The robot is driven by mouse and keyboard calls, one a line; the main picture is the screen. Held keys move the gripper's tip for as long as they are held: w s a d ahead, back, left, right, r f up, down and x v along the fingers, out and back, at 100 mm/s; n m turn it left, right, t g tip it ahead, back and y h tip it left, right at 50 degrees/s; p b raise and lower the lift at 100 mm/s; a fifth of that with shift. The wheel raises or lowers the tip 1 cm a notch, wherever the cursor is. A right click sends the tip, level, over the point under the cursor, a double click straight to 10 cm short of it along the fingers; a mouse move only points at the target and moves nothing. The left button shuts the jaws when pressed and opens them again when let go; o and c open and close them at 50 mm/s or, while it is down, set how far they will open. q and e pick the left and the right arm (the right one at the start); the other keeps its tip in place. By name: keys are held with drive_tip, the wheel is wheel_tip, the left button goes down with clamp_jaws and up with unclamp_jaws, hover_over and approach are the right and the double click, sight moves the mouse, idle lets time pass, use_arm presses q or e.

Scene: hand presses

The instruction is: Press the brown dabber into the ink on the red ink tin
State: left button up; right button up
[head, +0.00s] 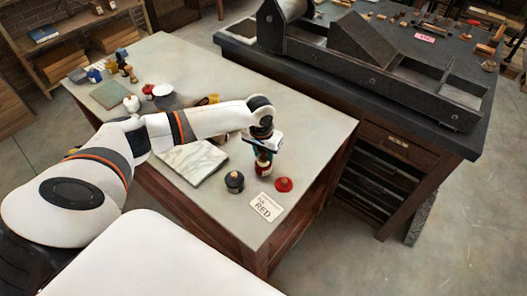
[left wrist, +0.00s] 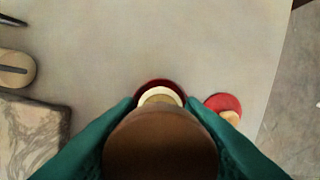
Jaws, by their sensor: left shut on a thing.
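My left gripper (head: 263,151) comes down over the near right part of the pale table and is shut on the brown dabber. In the left wrist view the brown dabber (left wrist: 160,146) stands between the green fingers (left wrist: 160,125), its round top towards the camera. A cream ring shows past its far edge, with a dark red rim (left wrist: 160,83) around it, which looks like the red ink tin; the dabber hides most of it. In the head view the red piece (head: 263,171) sits right below the fingers. I cannot tell whether dabber and ink touch. My right gripper is not in view.
A red round piece (head: 284,184) lies to the right, a dark pot (head: 235,181) to the left. A white card marked RED (head: 266,207) lies nearer. A marble slab (head: 192,163) is left. Several small items stand at the far left. A dark press (head: 370,60) stands on another bench.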

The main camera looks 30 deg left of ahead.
use_arm(q)
drive_tip(key=shift+s+f+p, duration=0.1)
drive_tip(key=shift+p, duration=0.4)
idle(1.6)
wheel_tip(320, 180, up, 7)
drive_tip(key=p, duration=0.8)
idle(0.5)
